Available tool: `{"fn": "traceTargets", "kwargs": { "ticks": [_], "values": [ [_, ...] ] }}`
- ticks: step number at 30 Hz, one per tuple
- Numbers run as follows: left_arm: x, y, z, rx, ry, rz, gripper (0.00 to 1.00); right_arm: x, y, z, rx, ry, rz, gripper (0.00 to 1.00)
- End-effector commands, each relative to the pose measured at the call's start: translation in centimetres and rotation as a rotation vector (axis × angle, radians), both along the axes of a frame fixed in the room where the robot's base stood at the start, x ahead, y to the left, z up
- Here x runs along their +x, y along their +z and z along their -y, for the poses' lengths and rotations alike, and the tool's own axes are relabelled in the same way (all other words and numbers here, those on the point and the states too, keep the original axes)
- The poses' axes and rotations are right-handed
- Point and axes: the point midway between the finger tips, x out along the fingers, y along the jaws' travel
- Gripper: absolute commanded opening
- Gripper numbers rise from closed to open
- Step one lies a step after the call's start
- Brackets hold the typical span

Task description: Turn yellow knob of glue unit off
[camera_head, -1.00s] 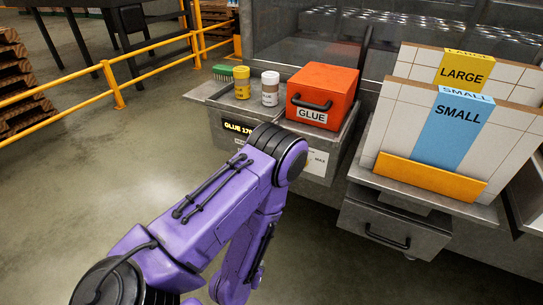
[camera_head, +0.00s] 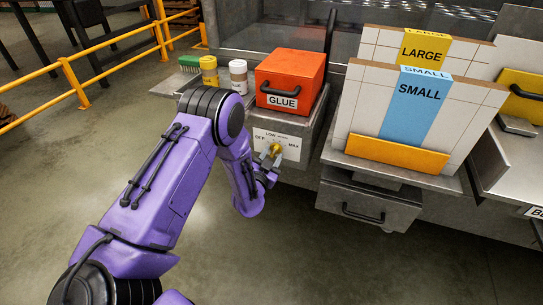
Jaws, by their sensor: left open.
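The glue unit's white dial panel (camera_head: 277,143) is on the front of the bench, below the red GLUE box (camera_head: 291,80). It has OFF on the left, LOW in the middle and MAX on the right. The yellow knob (camera_head: 275,149) is on this panel, partly covered by my gripper, so its pointing direction cannot be read. My left gripper (camera_head: 270,160) is open right at the knob, its fingers close around or beside it; contact cannot be made out. My purple left arm hides the panel's left surroundings and the glue display. My right gripper is out of view.
LARGE and SMALL boards (camera_head: 418,105) stand in a holder at right, above a drawer (camera_head: 363,200). The floor in front is clear.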

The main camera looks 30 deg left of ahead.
Motion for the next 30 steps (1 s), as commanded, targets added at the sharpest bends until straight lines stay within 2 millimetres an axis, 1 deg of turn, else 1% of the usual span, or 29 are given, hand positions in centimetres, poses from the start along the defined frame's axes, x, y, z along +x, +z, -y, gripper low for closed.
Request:
{"fn": "traceTargets", "kwargs": {
  "ticks": [5, 6, 8, 9, 10, 17, 22, 26, 30],
  "values": [
    [0.03, -0.04, 0.0, -0.001, 0.0, 0.0, 0.43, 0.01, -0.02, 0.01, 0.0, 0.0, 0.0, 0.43],
    [0.03, -0.04, 0.01, -0.001, 0.0, 0.0, 0.39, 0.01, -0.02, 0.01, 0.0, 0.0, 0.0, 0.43],
    [0.02, -0.04, 0.01, -0.001, 0.0, 0.0, 0.2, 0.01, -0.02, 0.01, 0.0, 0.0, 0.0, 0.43],
    [0.01, -0.04, 0.02, -0.001, 0.0, 0.0, 0.07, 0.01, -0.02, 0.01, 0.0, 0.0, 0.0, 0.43],
    [0.01, -0.04, 0.02, -0.001, 0.0, -0.001, 0.0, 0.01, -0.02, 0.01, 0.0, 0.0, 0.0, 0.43],
    [0.0, -0.05, 0.03, -0.006, 0.0, 0.0, 0.0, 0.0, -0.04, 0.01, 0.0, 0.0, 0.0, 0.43],
    [-0.01, -0.1, 0.04, -0.044, 0.0, 0.01, 0.0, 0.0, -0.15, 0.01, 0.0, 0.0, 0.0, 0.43],
    [-0.01, -0.14, 0.07, -0.108, 0.0, 0.025, 0.0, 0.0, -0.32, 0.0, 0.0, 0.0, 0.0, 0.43],
    [0.0, -0.18, 0.11, -0.211, 0.0, 0.05, 0.0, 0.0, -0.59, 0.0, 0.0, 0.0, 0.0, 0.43]
  ]
}}
